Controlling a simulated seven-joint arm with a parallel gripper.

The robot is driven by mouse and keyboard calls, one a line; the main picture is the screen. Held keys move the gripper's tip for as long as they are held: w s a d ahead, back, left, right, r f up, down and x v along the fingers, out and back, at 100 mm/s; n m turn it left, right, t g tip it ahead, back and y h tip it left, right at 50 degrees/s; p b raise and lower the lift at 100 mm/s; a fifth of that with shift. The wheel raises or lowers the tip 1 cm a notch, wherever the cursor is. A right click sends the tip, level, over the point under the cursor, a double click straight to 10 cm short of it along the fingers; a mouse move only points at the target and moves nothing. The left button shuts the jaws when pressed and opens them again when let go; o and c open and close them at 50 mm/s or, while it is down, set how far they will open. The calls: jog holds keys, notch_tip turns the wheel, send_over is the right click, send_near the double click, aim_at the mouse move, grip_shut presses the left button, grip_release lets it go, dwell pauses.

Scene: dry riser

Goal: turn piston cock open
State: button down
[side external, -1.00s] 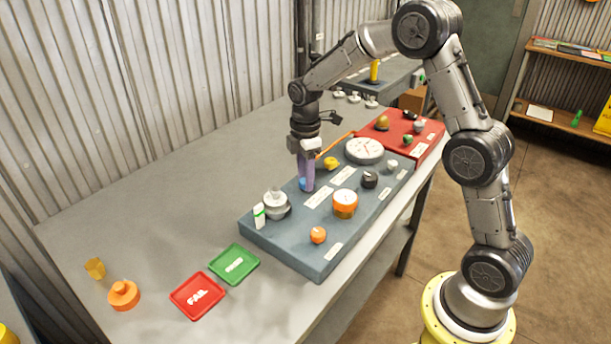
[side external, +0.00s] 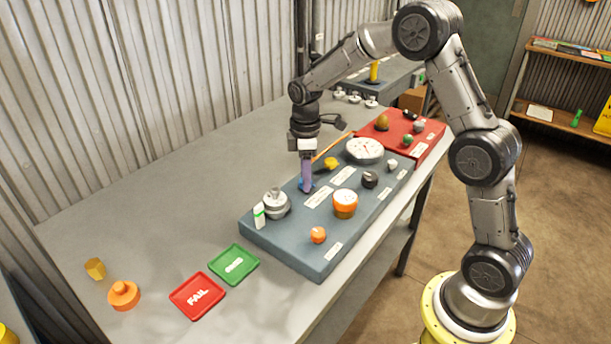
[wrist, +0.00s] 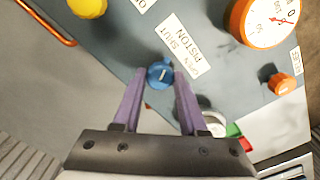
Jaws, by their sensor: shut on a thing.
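The piston cock is a blue knob on the grey-blue panel (side external: 285,235), seen in the wrist view (wrist: 160,74) beside a white label (wrist: 184,50) reading PISTON with SHUT and OPEN. A short white mark shows on the knob's top. In the side view the knob (side external: 303,184) is mostly hidden by my fingers. My gripper (wrist: 160,78) has its purple fingers on either side of the knob, shut on it. In the side view my gripper (side external: 307,188) points straight down at the panel.
A yellow knob (side external: 330,163), a grey fitting (side external: 276,204), an orange gauge (side external: 345,204), an orange knob (side external: 318,235) and a white dial (side external: 365,150) surround it. A red panel (side external: 390,127) stands behind. Red (side external: 198,296) and green (side external: 234,265) trays lie in front.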

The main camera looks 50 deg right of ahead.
jog(key=m, duration=1.4)
jog(key=shift+m, duration=0.3)
dwell(0.4)
jog(key=shift+c, duration=2.2)
grip_release()
notch_tip(320, 180, up, 14)
